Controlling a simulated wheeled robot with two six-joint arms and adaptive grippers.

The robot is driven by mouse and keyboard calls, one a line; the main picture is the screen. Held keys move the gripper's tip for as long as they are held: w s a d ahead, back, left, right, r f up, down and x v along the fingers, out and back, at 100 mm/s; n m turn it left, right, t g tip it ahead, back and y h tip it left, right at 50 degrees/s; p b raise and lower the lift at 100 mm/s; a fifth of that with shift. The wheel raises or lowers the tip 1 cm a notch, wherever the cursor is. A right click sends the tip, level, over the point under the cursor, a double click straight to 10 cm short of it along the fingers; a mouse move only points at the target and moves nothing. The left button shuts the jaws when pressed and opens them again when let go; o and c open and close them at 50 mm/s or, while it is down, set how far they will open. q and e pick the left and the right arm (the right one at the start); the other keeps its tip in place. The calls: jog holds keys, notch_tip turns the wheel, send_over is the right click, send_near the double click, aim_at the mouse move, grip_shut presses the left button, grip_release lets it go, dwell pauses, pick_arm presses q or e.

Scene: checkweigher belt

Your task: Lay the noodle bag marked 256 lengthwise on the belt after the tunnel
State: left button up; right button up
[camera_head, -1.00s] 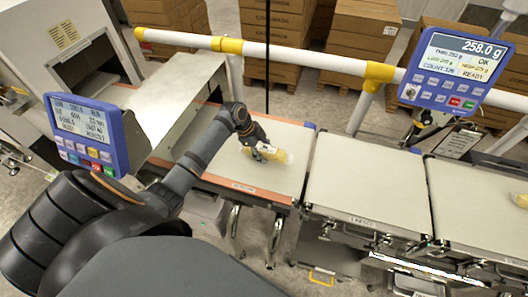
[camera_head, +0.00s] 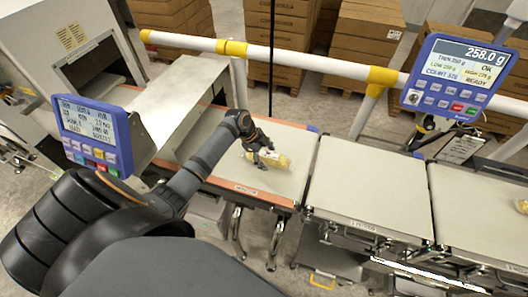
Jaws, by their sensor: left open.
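A yellow noodle bag with a pale label (camera_head: 279,160) lies flat on the pale belt after the tunnel (camera_head: 285,185), near the belt's right end. Its long side runs roughly along the belt. Its number is too small to read. My left gripper (camera_head: 260,161) is open, right at the bag's left part, with its fingers partly covering it. I cannot tell whether the fingers touch the bag. The tunnel (camera_head: 85,60) is at the upper left. My right gripper is not in view.
A weighing belt (camera_head: 365,190) follows on the right, then another belt with a yellow bag (camera_head: 522,206) at the picture's edge. A blue display (camera_head: 458,78) reads 258.0 g. Another blue display (camera_head: 90,130) stands left. A white rail (camera_head: 300,60) runs behind.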

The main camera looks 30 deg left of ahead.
pick_arm(q)
jog(key=b+v, duration=0.2)
jog(key=v, duration=0.8)
jog(key=shift+s+a+r, duration=0.1)
jog(key=shift+a+r, duration=0.05)
jog(key=shift+a, duration=0.15)
jog(key=shift+s+a+r, duration=0.1)
jog(key=shift+r, duration=0.6)
